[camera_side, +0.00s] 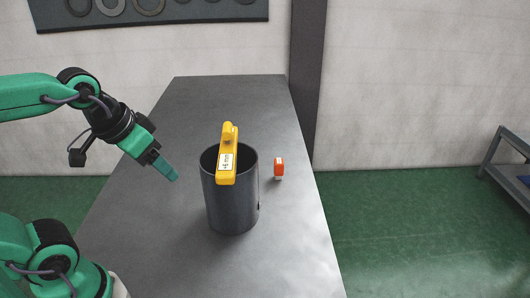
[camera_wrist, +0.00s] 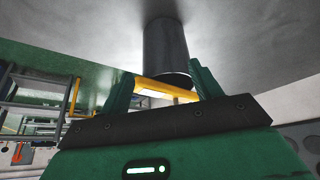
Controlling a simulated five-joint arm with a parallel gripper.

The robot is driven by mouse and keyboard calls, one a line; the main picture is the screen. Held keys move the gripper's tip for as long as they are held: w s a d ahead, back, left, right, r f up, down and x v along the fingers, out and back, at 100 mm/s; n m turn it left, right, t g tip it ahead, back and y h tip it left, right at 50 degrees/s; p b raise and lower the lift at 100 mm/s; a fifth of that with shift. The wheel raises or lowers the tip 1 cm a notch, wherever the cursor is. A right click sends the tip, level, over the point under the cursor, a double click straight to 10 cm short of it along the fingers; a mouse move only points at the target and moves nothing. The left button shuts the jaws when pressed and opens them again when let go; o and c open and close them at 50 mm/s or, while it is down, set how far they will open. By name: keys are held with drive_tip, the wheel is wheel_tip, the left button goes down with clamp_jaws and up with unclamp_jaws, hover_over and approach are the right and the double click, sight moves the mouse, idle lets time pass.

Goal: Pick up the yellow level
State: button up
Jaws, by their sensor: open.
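The yellow level (camera_side: 228,150) lies across the top rim of a dark grey cylinder (camera_side: 232,208), with a white label on its near end. The cylinder stands upright on the grey table. My gripper (camera_side: 172,176) is to the left of the level and apart from it, pointing down and right. In the wrist view my gripper (camera_wrist: 158,84) shows two green fingers spread apart with nothing held. The level (camera_wrist: 165,90) appears beyond and between the fingers there, at the cylinder's (camera_wrist: 166,48) rim. Part of the level is hidden by the fingers.
A small orange and white object (camera_side: 279,168) stands on the table (camera_side: 225,95) just right of the cylinder. The table's right edge is close beyond it. The table's far part is clear. A dark post (camera_side: 308,70) rises behind the table.

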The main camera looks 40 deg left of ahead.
drive_tip(key=w+r+n+g, duration=0.3)
drive_tip(key=w+r+n, duration=0.1)
drive_tip(key=w, duration=0.4)
drive_tip(key=n+g, duration=0.2)
drive_tip(key=n, duration=0.2)
hover_over(227, 147)
drive_tip(key=s, duration=0.1)
drive_tip(key=shift+f, duration=0.4)
drive_tip(key=shift+w+f+n, duration=0.15)
drive_tip(key=shift+w+n, duration=0.15)
drive_tip(key=shift+w, duration=0.15)
drive_tip(key=shift+f, duration=0.15)
drive_tip(key=shift+f, duration=1.2)
drive_tip(key=shift+f, duration=0.1)
drive_tip(key=shift+w+f, duration=0.1)
drive_tip(key=shift+f, duration=2.4)
